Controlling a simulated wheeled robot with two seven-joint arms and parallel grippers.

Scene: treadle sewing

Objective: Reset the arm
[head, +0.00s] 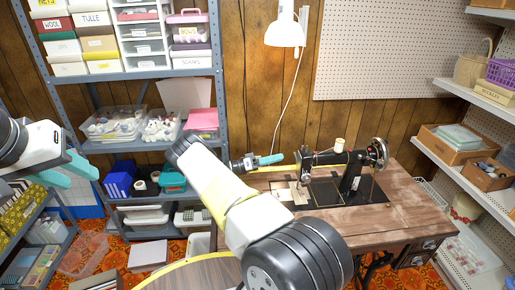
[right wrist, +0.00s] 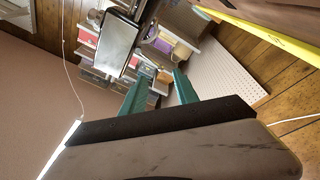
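My right arm reaches in from the bottom of the head view, and its gripper (head: 278,159) is just left of the black sewing machine (head: 352,178), above the back left of the wooden sewing table (head: 400,215). In the right wrist view the right gripper's two teal fingers (right wrist: 160,93) stand apart with nothing seen between them. My left gripper (head: 85,178) is at the left of the head view, in front of the shelves and away from the table. Its teal fingers look spread and empty.
A white lamp (head: 285,31) hangs above the table. A metal shelf rack (head: 145,75) with boxes and bins stands behind on the left. White shelves (head: 470,115) with boxes are at the right. A yellow strip (right wrist: 270,30) crosses the right wrist view's upper right.

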